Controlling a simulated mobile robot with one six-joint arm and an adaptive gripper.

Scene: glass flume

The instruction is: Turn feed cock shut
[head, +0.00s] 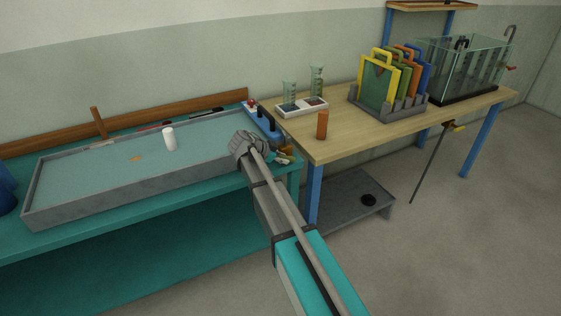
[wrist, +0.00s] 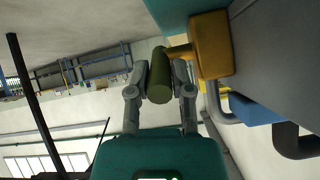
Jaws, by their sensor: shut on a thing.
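The feed cock has a yellow-orange body (wrist: 212,45) at the upper right of the wrist view, with a short yellow stem reaching left to an olive-green handle (wrist: 158,88). My gripper (wrist: 160,72) is shut on this handle, with one finger on each side of it. In the head view, small yellow and green parts (head: 285,158) show just past my wrist at the right end of the teal bench. The fingers are hidden there.
A grey-rimmed tray (head: 110,192) holding a white cylinder (head: 169,138) stands on the teal bench (head: 20,246). A wooden table (head: 375,132) at right carries an orange cylinder (head: 322,125), a rack of coloured boards (head: 388,85) and a glass tank (head: 470,65). Grey and dark pipes (wrist: 290,142) run beside the cock.

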